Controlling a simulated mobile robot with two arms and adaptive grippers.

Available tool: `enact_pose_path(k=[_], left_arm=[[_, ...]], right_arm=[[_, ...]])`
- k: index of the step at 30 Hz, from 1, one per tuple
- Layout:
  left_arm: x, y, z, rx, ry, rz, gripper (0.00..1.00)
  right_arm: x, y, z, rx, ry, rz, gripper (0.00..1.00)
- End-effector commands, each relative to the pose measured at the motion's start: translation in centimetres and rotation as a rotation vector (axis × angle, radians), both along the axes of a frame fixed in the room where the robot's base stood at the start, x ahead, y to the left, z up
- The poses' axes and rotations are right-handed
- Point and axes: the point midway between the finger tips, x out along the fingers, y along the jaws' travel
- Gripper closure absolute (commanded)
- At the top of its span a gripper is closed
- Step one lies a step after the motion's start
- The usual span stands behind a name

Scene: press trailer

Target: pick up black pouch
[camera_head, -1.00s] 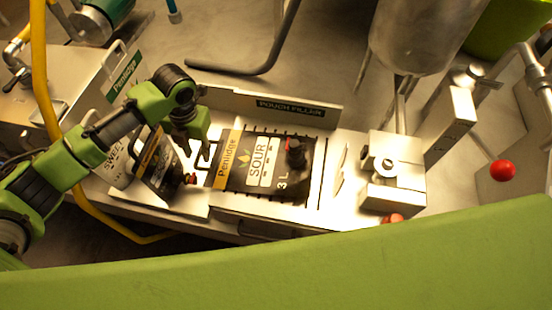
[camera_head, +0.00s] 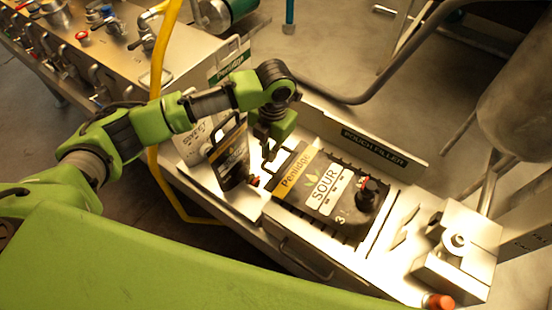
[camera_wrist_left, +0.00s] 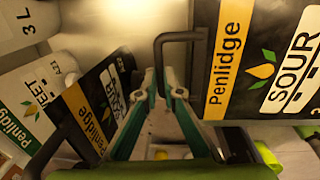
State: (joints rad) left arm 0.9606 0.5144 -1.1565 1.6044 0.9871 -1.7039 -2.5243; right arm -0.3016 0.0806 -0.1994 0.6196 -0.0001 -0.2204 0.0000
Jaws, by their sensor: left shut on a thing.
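A black pouch (camera_head: 325,192) with a yellow band, marked "Penlidge SOUR 3 L", lies flat on the pouch filler's tray, its dark spout facing up. It also shows at the right of the left wrist view (camera_wrist_left: 278,70). My left gripper (camera_head: 268,157) reaches down at the pouch's left end. In the left wrist view my left gripper (camera_wrist_left: 163,92) is shut on the black handle loop of this pouch. The exact grip is partly hidden by the fingers. My right gripper is out of view.
A second black SOUR pouch (camera_head: 231,155) stands tilted just left of the gripper, with a white SWEET pouch (camera_head: 193,142) behind it. The "POUCH FILLER" back plate (camera_head: 375,145) rises behind the tray. A metal block (camera_head: 458,247) stands at its right end. A yellow hose (camera_head: 157,80) hangs at left.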

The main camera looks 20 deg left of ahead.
Motion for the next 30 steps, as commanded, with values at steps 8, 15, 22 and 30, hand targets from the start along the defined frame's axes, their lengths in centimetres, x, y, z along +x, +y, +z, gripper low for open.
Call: enact_pose_path(k=[8,15,22,30], left_arm=[[-3.2,-2.9,5.7,-0.003,-0.006,-0.007,1.0],[-7.2,-6.1,8.4,-0.003,-0.003,-0.007,1.0],[-9.9,-8.5,10.0,-0.011,-0.001,-0.013,1.0],[-10.9,-9.0,10.6,-0.003,0.0,-0.003,1.0]], right_arm=[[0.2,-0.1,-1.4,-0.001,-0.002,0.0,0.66],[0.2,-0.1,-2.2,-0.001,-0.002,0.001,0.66],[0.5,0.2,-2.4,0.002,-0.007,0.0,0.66],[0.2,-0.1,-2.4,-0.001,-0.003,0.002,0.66]])
